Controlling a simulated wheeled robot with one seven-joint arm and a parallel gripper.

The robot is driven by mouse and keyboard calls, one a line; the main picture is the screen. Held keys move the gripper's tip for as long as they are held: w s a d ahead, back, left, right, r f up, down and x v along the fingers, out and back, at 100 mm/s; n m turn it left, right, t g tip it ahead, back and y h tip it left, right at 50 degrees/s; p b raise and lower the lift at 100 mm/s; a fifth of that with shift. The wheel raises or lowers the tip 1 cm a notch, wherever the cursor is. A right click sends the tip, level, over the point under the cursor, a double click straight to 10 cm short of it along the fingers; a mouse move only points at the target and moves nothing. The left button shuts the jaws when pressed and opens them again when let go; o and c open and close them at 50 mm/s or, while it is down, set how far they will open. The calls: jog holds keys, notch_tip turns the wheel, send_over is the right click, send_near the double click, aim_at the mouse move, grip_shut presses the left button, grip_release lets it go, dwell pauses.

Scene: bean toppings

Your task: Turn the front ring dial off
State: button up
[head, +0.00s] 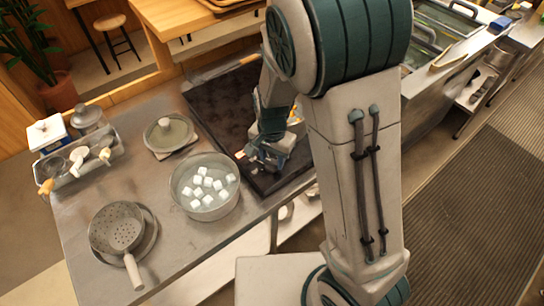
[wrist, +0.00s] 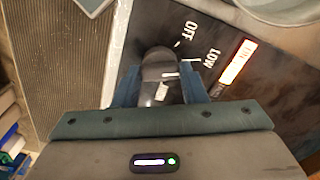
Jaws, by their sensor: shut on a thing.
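The front ring dial (wrist: 158,64) is a dark round knob on the black cooktop panel, seen in the wrist view. My gripper (wrist: 161,84) has its blue fingers on either side of the dial, shut on it. The printed labels OFF (wrist: 190,31) and LOW (wrist: 212,57) lie just right of the dial. A sign beyond them glows orange-white (wrist: 238,62); its word is hard to read. In the head view my gripper (head: 266,158) is at the front edge of the black cooktop (head: 222,104), and the dial is hidden there.
A pot of white cubes (head: 184,207) stands on the steel counter (head: 90,190) left of my gripper. A colander (head: 112,222), a lidded dish (head: 168,133) and a condiment tray (head: 75,172) are farther left. Grey mats (head: 475,230) cover the floor at right.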

aim_at(273, 161)
jog(key=n+b, duration=0.2)
jog(key=n, duration=0.3)
jog(key=shift+f+b, duration=0.1)
jog(key=shift+b, duration=0.3)
jog(key=shift+n+b, duration=0.8)
jog(key=shift+n, duration=1)
jog(key=o, duration=1)
jog(key=shift+r, duration=0.2)
notch_tip(273, 161, up, 14)
jog(key=shift+f+b, duration=0.15)
jog(key=shift+b, duration=0.2)
